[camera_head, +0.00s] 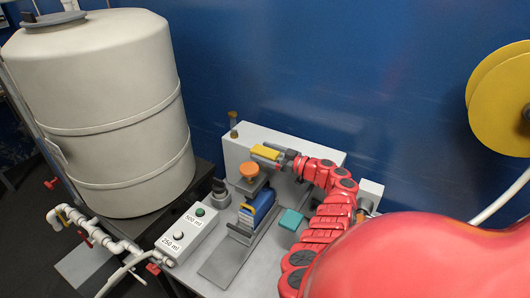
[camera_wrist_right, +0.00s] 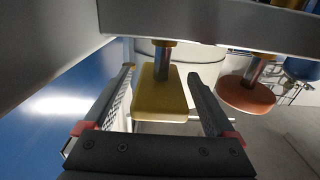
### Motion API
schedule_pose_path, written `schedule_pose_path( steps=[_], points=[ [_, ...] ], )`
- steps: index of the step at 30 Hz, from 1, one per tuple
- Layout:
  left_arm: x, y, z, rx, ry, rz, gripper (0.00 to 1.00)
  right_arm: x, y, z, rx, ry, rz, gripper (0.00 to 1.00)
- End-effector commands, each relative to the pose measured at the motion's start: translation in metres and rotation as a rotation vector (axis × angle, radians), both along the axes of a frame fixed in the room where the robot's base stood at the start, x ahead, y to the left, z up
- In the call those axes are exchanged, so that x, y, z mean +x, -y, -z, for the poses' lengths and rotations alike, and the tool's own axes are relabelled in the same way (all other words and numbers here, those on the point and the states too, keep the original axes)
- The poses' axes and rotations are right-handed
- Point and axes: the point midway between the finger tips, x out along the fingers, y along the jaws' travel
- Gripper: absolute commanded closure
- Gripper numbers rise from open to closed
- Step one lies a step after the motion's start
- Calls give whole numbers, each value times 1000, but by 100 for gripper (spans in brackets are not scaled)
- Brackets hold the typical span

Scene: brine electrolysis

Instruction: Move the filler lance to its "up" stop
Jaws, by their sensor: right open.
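The filler machine is a pale grey box (camera_head: 318,152) against the blue wall. A yellow block-shaped handle (camera_head: 265,152) sticks out from it; I take it to be the lance's handle, but cannot be sure. My right gripper (camera_head: 285,158) is at this handle. In the right wrist view the yellow handle (camera_wrist_right: 160,98) hangs on a metal stem between the two spread fingers of the gripper (camera_wrist_right: 162,80), with gaps visible beside it. An orange round knob (camera_head: 249,170) is close by and also shows in the wrist view (camera_wrist_right: 245,95). My left gripper is out of view.
A large cream tank (camera_head: 105,110) stands at the left. A white button box (camera_head: 188,237) labelled 500 ml and 250 ml is in front. A blue part (camera_head: 258,207) and a teal block (camera_head: 291,219) sit near my right arm. A yellow reel (camera_head: 505,100) is at right.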

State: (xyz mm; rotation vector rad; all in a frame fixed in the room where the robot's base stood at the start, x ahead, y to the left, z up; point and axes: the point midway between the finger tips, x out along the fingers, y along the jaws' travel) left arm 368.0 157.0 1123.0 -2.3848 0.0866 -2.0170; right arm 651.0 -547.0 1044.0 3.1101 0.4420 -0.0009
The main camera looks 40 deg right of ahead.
Motion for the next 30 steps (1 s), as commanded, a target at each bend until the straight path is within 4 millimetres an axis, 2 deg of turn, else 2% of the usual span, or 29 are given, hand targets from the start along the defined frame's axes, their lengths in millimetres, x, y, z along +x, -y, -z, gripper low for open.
schedule_pose_path(
  steps=[3, 18, 26, 30],
  points=[
    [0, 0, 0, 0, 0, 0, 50, 0, 0, 0, 0, 0, 0, 10],
    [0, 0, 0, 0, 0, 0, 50, -1, 0, 0, 0, 0, 0, 100],
    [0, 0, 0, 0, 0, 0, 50, -1, 0, 0, 0, 1, 0, 100],
    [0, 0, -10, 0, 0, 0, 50, 0, 0, -11, 0, 1, 0, 100]
  ],
)
